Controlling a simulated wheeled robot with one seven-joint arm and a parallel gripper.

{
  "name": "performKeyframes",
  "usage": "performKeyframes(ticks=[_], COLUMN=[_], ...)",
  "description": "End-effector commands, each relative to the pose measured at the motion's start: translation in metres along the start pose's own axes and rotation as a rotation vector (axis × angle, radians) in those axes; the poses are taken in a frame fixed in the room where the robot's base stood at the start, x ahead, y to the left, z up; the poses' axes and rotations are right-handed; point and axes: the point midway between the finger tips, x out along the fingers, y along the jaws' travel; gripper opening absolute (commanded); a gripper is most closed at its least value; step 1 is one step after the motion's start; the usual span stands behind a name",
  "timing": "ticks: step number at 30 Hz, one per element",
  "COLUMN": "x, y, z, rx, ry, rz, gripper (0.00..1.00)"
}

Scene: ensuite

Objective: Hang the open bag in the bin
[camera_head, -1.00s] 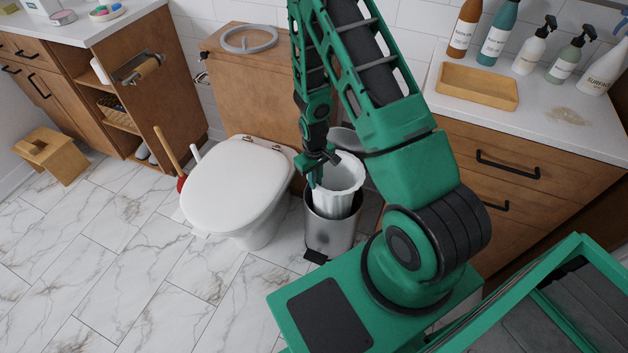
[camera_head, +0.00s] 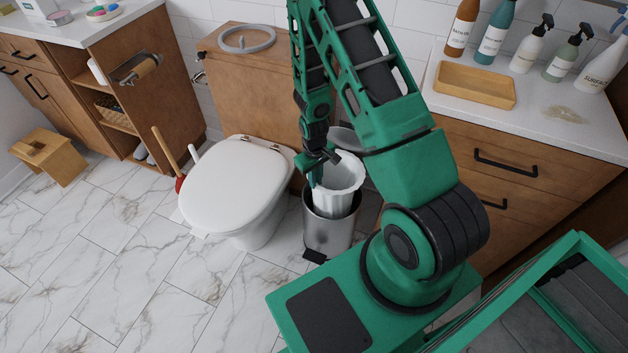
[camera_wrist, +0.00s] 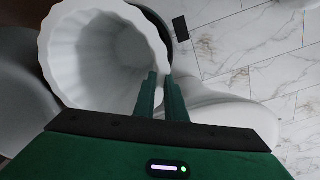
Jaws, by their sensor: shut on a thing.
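The white open bag (camera_head: 341,183) has a wavy rim and stands mouth-up at the steel pedal bin (camera_head: 328,231). Its lower part is inside the bin's mouth and its upper part sticks out above the bin's rim. My gripper (camera_head: 317,178) is shut on the bag's rim at its left side. In the wrist view, the fingers (camera_wrist: 162,92) pinch the edge of the bag (camera_wrist: 110,55), and I look down into its hollow inside. The bin's raised lid (camera_head: 346,138) shows partly behind my arm. How deep the bag reaches is hidden by the bin wall.
The white toilet (camera_head: 237,185) stands close to the left of the bin, with a plunger (camera_head: 167,155) beyond it. A wooden cabinet (camera_head: 500,165) with a counter is to the right. The marble floor (camera_head: 150,270) at front left is clear.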

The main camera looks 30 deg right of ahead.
Motion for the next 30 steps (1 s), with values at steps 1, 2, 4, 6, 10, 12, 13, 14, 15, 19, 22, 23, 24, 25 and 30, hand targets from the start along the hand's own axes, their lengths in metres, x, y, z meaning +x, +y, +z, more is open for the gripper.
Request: performKeyframes(ticks=[1, 2, 4, 6, 10, 12, 13, 14, 15, 19, 22, 23, 24, 25, 30], x=[0.0, 0.0, -0.0001, -0.0001, 0.0, 0.0, 0.0, 0.0, 0.0, 0.0, 0.0, 0.0, 0.0, 0.0, 0.0], y=[0.0003, 0.0003, 0.0002, 0.0002, 0.0001, 0.0001, 0.0001, 0.0001, 0.0, 0.0, 0.0, -0.0001, -0.0001, -0.0001, -0.0001], z=[-0.0002, -0.0003, -0.0003, -0.0003, -0.0003, -0.0003, -0.0003, -0.0003, -0.0003, -0.0003, -0.0003, -0.0003, -0.0003, -0.0003, -0.0003], rx=[0.0, 0.0, 0.0, 0.0, 0.0, 0.0, 0.0, 0.0, 0.0, 0.0, 0.0, 0.0, 0.0, 0.0, 0.0], ry=[0.0, 0.0, 0.0, 0.0, 0.0, 0.0, 0.0, 0.0, 0.0, 0.0, 0.0, 0.0, 0.0, 0.0, 0.0], rz=[0.0, 0.0, 0.0, 0.0, 0.0, 0.0, 0.0, 0.0, 0.0, 0.0, 0.0, 0.0, 0.0, 0.0, 0.0], gripper=[0.0, 0.0, 0.0, 0.0, 0.0, 0.2, 0.27, 0.33, 0.33, 0.33, 0.47, 0.54, 0.64, 0.71, 0.94])
